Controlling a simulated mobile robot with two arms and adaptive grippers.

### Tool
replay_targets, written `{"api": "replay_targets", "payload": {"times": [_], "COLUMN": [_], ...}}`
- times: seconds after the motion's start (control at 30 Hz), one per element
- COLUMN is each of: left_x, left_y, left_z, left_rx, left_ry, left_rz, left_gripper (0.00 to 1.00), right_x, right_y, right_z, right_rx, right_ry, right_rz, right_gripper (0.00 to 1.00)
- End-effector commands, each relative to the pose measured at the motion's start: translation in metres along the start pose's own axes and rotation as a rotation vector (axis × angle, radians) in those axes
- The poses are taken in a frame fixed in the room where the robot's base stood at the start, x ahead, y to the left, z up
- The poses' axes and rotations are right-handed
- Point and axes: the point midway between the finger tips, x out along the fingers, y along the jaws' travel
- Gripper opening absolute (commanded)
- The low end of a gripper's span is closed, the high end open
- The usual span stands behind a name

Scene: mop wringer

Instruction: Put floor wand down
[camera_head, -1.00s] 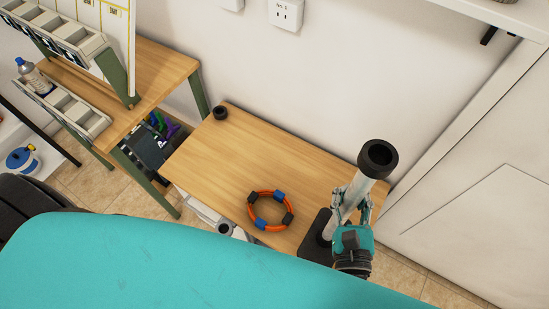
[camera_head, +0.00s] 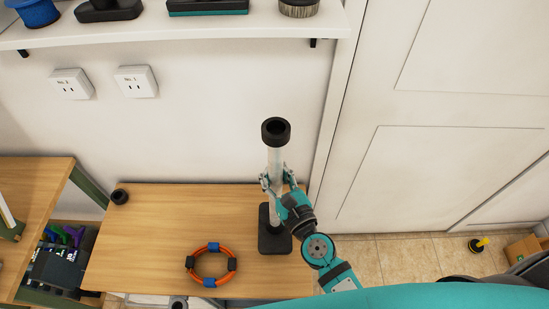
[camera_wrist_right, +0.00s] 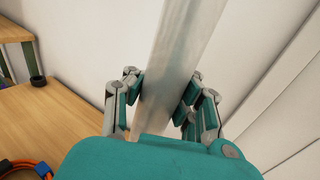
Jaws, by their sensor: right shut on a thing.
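The floor wand (camera_head: 275,157) is a pale grey tube with a black collar at its top and a flat black foot at its bottom. It stands near upright at the right end of the wooden table (camera_head: 150,235), its foot over the tabletop; I cannot tell whether the foot touches. My right gripper (camera_head: 277,180) is shut on the tube about midway. In the right wrist view the tube (camera_wrist_right: 178,65) runs between the two fingers (camera_wrist_right: 160,100). My left gripper is not in view.
An orange ring with black and blue blocks (camera_head: 211,265) lies left of the foot. A small black cup (camera_head: 120,196) stands at the back left. A wall shelf (camera_head: 190,30) is above. A white panelled door (camera_head: 440,150) is at right.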

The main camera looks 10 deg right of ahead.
Motion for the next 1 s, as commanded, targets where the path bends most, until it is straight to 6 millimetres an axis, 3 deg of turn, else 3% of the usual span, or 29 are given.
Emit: {"api": "replay_targets", "payload": {"times": [0.1,0.3,0.37,0.6,1.0], "left_x": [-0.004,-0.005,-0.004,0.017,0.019], "left_y": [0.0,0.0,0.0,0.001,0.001], "left_z": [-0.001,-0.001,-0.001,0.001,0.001], "left_rx": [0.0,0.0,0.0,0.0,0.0], "left_ry": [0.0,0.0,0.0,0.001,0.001], "left_rz": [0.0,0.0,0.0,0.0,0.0], "left_gripper": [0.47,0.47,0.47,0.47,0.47], "right_x": [0.025,0.045,0.047,0.048,0.047], "right_y": [-0.017,-0.03,-0.032,-0.032,-0.032], "right_z": [0.001,-0.004,-0.005,-0.038,-0.042], "right_rx": [-0.003,-0.001,-0.001,-0.003,0.0], "right_ry": [-0.004,-0.002,-0.002,0.0,-0.001], "right_rz": [-0.001,0.0,0.0,0.001,-0.001], "right_gripper": [0.0,0.0,0.0,0.0,0.0]}}
